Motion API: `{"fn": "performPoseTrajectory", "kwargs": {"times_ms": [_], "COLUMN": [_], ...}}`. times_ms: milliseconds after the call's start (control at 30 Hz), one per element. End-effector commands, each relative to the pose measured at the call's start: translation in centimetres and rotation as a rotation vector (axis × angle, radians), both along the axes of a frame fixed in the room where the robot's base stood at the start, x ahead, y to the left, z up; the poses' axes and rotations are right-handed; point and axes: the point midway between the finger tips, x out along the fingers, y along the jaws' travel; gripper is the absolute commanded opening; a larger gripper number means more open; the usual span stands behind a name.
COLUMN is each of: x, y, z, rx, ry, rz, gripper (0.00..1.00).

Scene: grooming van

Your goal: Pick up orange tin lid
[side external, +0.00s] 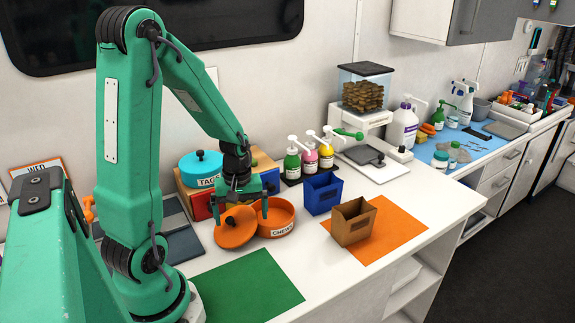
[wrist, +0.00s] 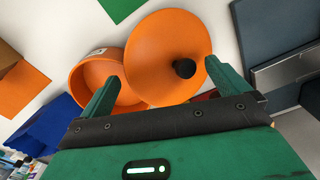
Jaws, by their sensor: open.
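The orange tin lid (side external: 236,228) is a round disc with a dark knob. It leans tilted against the orange tin (side external: 277,217), which is open and has a white label. In the wrist view the lid (wrist: 150,62) fills the upper middle and overlaps the tin (wrist: 92,75); its dark knob (wrist: 184,69) faces the camera. My gripper (side external: 240,208) is open, with its fingers pointing down over the lid and the tin's near edge. In the wrist view its two fingers (wrist: 158,88) spread to either side of the lid's lower part. I cannot tell whether they touch it.
A teal tin (side external: 201,168) stands on a coloured box behind my gripper. A blue bin (side external: 322,193) and a brown bin (side external: 353,222) stand to the right, the brown one on an orange mat (side external: 395,225). The green mat (side external: 248,287) in front is clear.

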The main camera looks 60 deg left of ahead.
Motion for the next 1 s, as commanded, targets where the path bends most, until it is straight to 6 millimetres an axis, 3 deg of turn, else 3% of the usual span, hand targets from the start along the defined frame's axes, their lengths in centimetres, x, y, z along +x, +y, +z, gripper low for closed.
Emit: {"fn": "performPoseTrajectory", "kwargs": {"times_ms": [533,767,1000], "x": [0.02,0.02,0.03], "y": [0.02,0.02,0.02], "z": [-0.16,-0.15,-0.14], "rx": [0.001,0.001,0.001], "ry": [-0.001,-0.001,-0.001], "rz": [0.0,0.0,0.0], "gripper": [1.0,0.57,0.54]}}
